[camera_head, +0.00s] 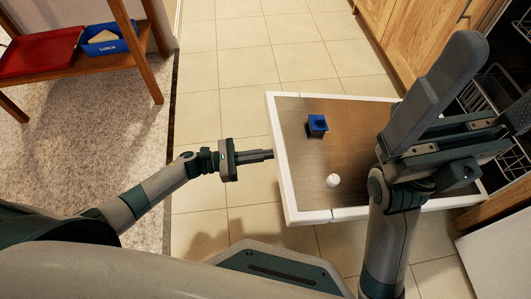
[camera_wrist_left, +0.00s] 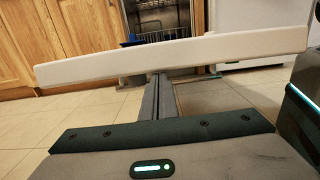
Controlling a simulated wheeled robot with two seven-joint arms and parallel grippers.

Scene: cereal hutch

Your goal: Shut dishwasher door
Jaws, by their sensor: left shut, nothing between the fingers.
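The dishwasher door (camera_head: 300,160) is open and lies about level, its brown inner face up inside a white rim. In the left wrist view its white edge (camera_wrist_left: 110,62) crosses the picture. My left gripper (camera_head: 270,154) is shut and empty at the door's outer edge, on the left. In the left wrist view its fingers (camera_wrist_left: 158,82) reach up to the lower side of that edge; whether they touch is unclear. My right gripper (camera_head: 505,125) is above the right part of the door and hides some of it; its jaw state is unclear.
A blue block (camera_head: 317,125) and a small white cylinder (camera_head: 333,181) are on the door's inner face. Dark wire racks (camera_head: 488,92) show at the right. Tiled floor is clear between.

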